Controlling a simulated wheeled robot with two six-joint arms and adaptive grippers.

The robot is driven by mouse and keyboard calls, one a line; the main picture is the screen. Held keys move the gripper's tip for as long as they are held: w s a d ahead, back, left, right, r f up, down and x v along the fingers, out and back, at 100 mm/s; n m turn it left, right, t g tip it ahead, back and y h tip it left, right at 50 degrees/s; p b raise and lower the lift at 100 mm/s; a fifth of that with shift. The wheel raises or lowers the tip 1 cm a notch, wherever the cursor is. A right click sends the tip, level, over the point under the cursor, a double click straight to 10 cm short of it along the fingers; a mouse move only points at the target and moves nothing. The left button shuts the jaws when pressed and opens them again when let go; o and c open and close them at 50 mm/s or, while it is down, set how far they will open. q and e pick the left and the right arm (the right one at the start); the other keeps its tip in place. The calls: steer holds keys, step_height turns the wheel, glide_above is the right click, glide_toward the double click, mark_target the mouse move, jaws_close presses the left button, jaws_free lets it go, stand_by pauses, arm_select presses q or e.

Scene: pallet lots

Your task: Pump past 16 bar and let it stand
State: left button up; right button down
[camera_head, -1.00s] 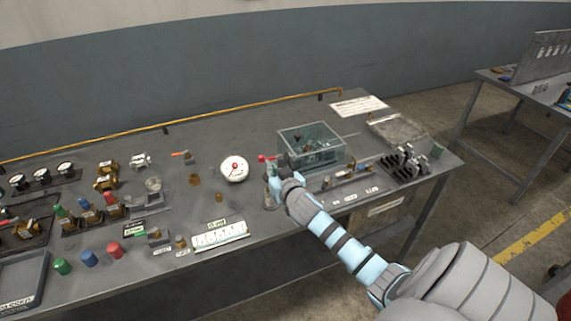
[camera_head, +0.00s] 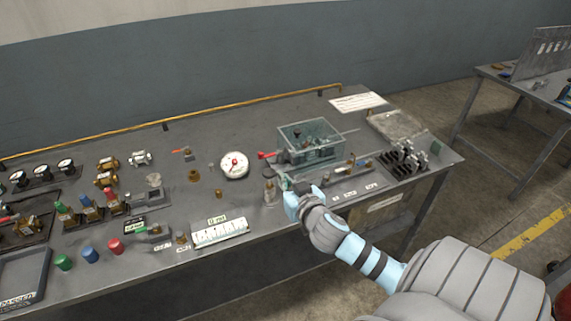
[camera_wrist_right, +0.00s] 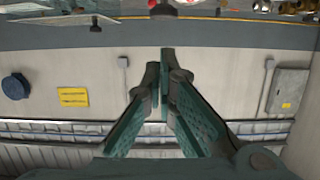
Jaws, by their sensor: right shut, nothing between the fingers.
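A glass-walled tank (camera_head: 311,148) stands on the bench right of centre. A red handle (camera_head: 267,155) sticks out at its left side. A round white gauge (camera_head: 234,165) with a red mark at its middle is to the left of the handle; its reading is too small to tell. My right gripper (camera_head: 285,182) is in front of the tank, below the red handle and apart from it. In the right wrist view, its two fingers (camera_wrist_right: 165,65) are closed together with nothing between them. My left gripper is not in view.
A small clear bottle-like fitting (camera_head: 269,190) stands just left of my right gripper. A white labelled strip (camera_head: 219,233) lies at the front edge. Dark clamps (camera_head: 403,157) stand at the right. Coloured caps and valves crowd the left. The bench's back middle is clear.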

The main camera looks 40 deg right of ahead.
steer(key=r+b, duration=0.1)
glide_above(269, 174)
steer(key=s, duration=0.2)
steer(key=shift+w+d+f+b, duration=0.1)
steer(key=shift+w+f+b, duration=0.1)
steer(key=shift+f, duration=0.85)
steer(key=shift+w+d+f+b, duration=0.1)
steer(key=shift+f+b, duration=0.1)
steer(key=shift+f, duration=0.8)
